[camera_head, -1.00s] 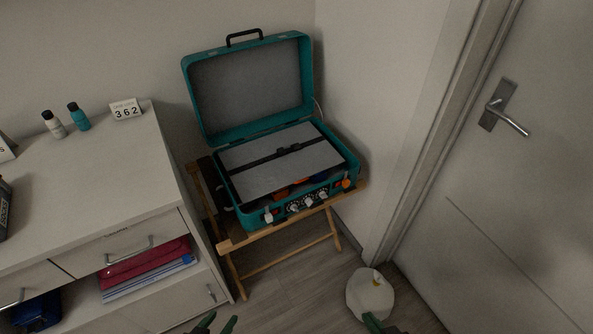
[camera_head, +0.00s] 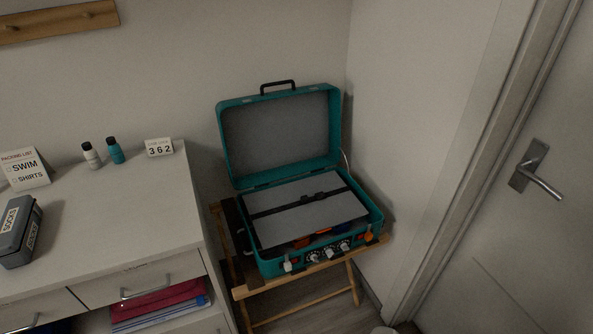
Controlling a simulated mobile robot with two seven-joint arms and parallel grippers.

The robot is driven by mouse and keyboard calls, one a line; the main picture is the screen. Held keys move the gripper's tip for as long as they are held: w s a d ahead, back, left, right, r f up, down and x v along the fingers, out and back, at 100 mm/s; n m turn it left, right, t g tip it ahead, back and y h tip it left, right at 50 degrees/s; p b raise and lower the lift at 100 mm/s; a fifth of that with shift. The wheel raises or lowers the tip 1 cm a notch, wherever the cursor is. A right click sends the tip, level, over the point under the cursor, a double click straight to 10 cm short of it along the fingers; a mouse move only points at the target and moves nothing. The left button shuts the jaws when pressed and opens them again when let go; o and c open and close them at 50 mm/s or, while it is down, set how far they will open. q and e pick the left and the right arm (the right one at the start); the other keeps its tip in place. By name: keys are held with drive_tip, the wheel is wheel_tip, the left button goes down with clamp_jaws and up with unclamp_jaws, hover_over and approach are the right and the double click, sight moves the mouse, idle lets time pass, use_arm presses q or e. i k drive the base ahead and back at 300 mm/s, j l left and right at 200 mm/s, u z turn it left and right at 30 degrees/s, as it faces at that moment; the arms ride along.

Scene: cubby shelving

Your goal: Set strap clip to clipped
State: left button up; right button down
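A teal suitcase (camera_head: 262,219) stands open on a wooden folding rack (camera_head: 241,291), its lid leaning up at the back. A grey panel (camera_head: 290,224) covers most of the inside. A dark strap (camera_head: 280,208) runs across the panel, with a dark strap clip (camera_head: 318,197) on it right of the middle. The clip is too small to tell whether it is clipped. Neither of my grippers is in view.
A white dresser (camera_head: 115,215) stands left of the suitcase, bearing a grey socks box (camera_head: 18,238), a packing list card (camera_head: 24,170), two small bottles (camera_head: 115,151) and a 362 number card (camera_head: 159,147). A door (camera_head: 520,260) is at the right.

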sight(305, 199)
drive_tip(key=i+z, duration=0.2)
drive_tip(key=i, duration=0.85)
